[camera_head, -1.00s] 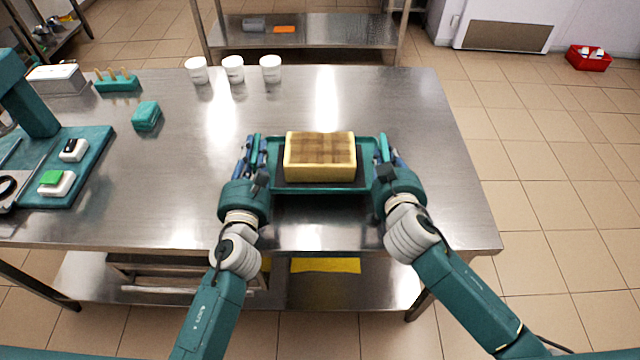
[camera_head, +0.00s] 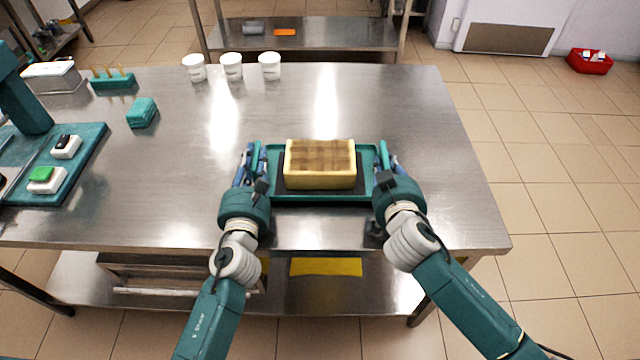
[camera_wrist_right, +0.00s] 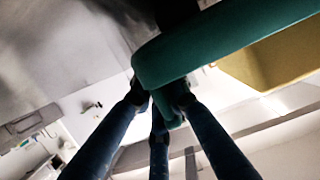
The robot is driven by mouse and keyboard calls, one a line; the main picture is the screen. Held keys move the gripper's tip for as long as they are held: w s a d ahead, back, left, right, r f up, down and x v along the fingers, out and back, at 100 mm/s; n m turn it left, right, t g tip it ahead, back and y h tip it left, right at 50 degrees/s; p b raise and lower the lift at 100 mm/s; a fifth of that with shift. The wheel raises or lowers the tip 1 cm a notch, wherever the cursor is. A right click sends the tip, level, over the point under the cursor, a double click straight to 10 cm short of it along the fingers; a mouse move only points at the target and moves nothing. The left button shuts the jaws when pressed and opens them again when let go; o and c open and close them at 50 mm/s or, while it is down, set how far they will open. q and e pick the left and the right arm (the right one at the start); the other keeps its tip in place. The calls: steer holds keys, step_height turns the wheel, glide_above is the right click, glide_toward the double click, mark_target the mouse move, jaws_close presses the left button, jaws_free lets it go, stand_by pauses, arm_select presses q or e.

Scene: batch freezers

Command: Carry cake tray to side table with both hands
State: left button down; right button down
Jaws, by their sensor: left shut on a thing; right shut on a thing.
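The teal cake tray (camera_head: 320,197) with a dark inner mat is over the front part of the steel table. A rectangular yellow cake with a browned top (camera_head: 320,165) sits on it. My left gripper (camera_head: 257,160) is shut on the tray's left edge. My right gripper (camera_head: 383,160) is shut on its right edge. In the right wrist view, the fingers of my right gripper (camera_wrist_right: 160,100) meet the teal tray rim (camera_wrist_right: 215,45), with the yellow cake (camera_wrist_right: 275,55) behind. I cannot tell whether the tray's underside touches the table.
The steel table (camera_head: 420,110) has free room to the right and behind the tray. White cups (camera_head: 231,67), a teal block (camera_head: 142,112) and a teal board (camera_head: 75,160) are on its left half. Another steel table (camera_head: 305,35) stands behind. A red bin (camera_head: 590,61) is on the floor.

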arm_select(q)
steer(key=c, duration=2.1)
jaws_free()
steer(key=shift+d+f, duration=0.1)
steer(key=shift+d, duration=0.35)
arm_select(e)
steer(key=c, duration=2.1)
jaws_free()
steer(key=shift+s+a+f, duration=0.15)
steer(key=shift+a+f, duration=0.15)
steer(key=shift+f, duration=0.3)
arm_select(q)
steer(key=o, duration=0.4)
arm_select(e)
steer(key=o, duration=0.4)
steer(key=shift+r, duration=0.2)
arm_select(q)
steer(key=shift+o, duration=0.2)
steer(key=shift+s+a, duration=0.1)
arm_select(e)
steer(key=shift+o, duration=0.2)
steer(key=shift+r, duration=0.15)
steer(key=shift+d, duration=0.1)
